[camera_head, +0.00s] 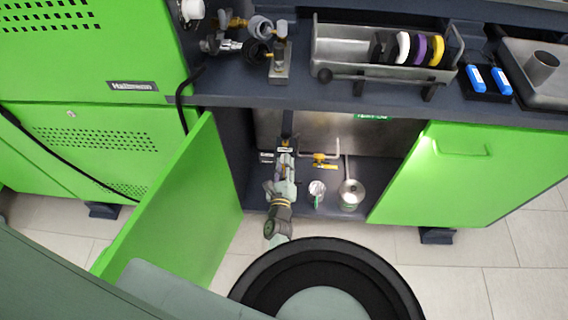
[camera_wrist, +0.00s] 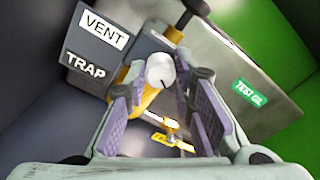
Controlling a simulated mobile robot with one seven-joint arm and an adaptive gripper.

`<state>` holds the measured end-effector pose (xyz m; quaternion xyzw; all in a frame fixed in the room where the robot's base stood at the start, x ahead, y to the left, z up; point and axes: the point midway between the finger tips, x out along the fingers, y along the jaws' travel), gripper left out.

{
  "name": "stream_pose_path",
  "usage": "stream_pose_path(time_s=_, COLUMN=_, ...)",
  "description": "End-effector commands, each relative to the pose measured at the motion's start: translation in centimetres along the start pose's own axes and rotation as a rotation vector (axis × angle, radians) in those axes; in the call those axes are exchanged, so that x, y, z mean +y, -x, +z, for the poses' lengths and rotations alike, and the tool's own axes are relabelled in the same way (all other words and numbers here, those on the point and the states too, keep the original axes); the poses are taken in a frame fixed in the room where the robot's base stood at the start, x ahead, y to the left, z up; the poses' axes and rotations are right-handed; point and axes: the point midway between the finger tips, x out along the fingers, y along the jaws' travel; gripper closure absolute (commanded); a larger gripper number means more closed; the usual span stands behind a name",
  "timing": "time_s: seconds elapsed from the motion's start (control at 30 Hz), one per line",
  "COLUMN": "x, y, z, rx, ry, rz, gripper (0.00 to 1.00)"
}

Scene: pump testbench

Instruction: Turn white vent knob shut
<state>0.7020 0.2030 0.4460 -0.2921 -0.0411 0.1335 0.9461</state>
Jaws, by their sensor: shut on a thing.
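The white vent knob (camera_wrist: 160,69) sits on a yellow fitting (camera_wrist: 148,98) beside the dark VENT and TRAP label plate (camera_wrist: 92,45). My gripper (camera_wrist: 161,83) has its purple-padded fingers on either side of the knob and is shut on it. In the head view, my gripper (camera_head: 285,147) reaches into the open cabinet under the bench, near the front of the grey tank (camera_head: 345,135). The knob itself is hidden behind my gripper there. The knob's turn angle cannot be told.
A yellow-handled valve (camera_head: 324,160) is right of my gripper. A small cup (camera_head: 317,189) and a metal can (camera_head: 350,195) stand on the cabinet floor. Open green doors (camera_head: 180,205) and (camera_head: 460,175) flank the opening. The bench edge (camera_head: 330,98) overhangs above.

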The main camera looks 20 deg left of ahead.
Motion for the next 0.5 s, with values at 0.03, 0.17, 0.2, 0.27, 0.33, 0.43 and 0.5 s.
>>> stream_pose_path(time_s=0.03, x=-0.02, y=-0.03, z=0.02, rx=0.000, ry=0.000, rz=0.000, gripper=0.98)
stream_pose_path(time_s=0.17, x=-0.02, y=-0.05, z=0.03, rx=0.000, ry=0.000, rz=0.000, gripper=1.00)
stream_pose_path(time_s=0.2, x=-0.02, y=-0.05, z=0.03, rx=0.000, ry=0.000, rz=0.000, gripper=1.00)
stream_pose_path(time_s=0.27, x=-0.02, y=-0.05, z=0.03, rx=0.000, ry=0.003, rz=-0.001, gripper=1.00)
stream_pose_path(time_s=0.33, x=-0.02, y=-0.06, z=0.02, rx=-0.001, ry=0.010, rz=-0.001, gripper=1.00)
stream_pose_path(time_s=0.43, x=-0.05, y=-0.07, z=-0.02, rx=0.000, ry=0.035, rz=-0.002, gripper=1.00)
stream_pose_path(time_s=0.5, x=-0.09, y=-0.08, z=-0.08, rx=0.000, ry=0.062, rz=-0.003, gripper=1.00)
